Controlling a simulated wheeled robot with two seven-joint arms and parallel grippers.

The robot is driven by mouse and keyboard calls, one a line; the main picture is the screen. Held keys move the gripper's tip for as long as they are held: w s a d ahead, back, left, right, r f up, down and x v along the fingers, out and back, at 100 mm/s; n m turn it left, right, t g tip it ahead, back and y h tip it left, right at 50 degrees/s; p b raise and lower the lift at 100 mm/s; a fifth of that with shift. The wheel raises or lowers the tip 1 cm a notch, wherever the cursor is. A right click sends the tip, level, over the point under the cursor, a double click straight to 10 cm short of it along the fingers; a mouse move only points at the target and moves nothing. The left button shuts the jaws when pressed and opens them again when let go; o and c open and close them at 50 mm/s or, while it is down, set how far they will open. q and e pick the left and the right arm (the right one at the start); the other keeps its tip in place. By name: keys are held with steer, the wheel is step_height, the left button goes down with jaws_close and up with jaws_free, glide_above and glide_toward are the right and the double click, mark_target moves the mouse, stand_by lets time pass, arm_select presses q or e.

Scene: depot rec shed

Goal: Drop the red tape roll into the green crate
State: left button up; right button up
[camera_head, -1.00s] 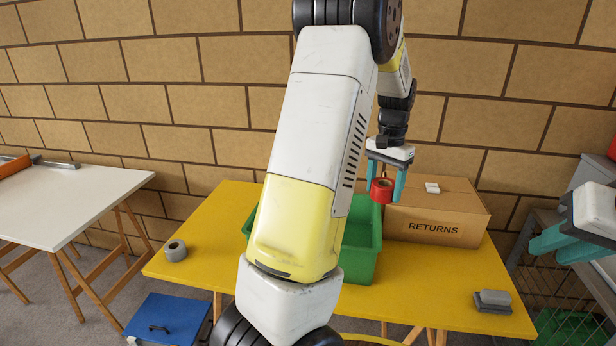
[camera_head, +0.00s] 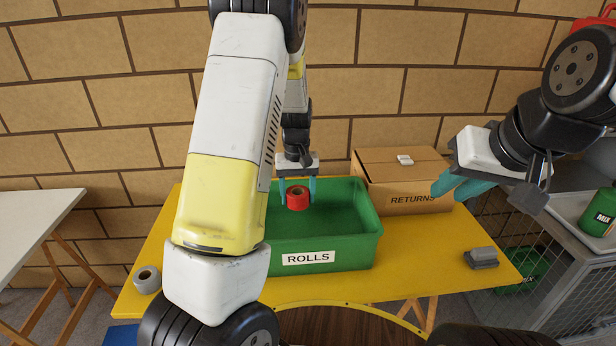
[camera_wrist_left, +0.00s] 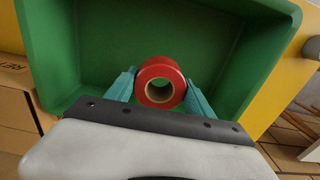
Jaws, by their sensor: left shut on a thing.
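The red tape roll (camera_head: 298,198) is held between the teal fingers of my left gripper (camera_head: 298,190), which is shut on it. In the left wrist view the roll (camera_wrist_left: 160,83) sits between the two fingers, with the inside of the green crate (camera_wrist_left: 100,40) below it. In the head view the green crate (camera_head: 345,255), labelled ROLLS, stands on the yellow table, and the roll is over its opening. My left arm hides the crate's left part. My right gripper (camera_head: 448,187) is at the right, in front of the cardboard box; its finger gap is unclear.
A cardboard box (camera_head: 400,180) marked RETURNS stands right of the crate, with a small white object (camera_head: 405,160) on top. A grey roll (camera_head: 147,280) lies at the table's left. A grey block (camera_head: 481,258) is at the right. The yellow table (camera_head: 430,240) is clear between.

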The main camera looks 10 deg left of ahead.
arm_select(q)
steer(key=shift+f, duration=0.9)
steer(key=o, duration=1.5)
step_height(320, 180, up, 8)
steer(key=s+d+r+m+t+h, duration=0.1)
steer(key=s+r+m+t, duration=0.1)
steer(key=s+r, duration=0.6)
steer(key=s+d+r+m+t+h, duration=0.1)
steer(key=s+r+t, duration=0.3)
steer(key=s+r, duration=0.5)
steer(key=s, duration=0.7)
steer(key=shift+s+d+r+m, duration=0.15)
steer(key=shift+m, duration=0.25)
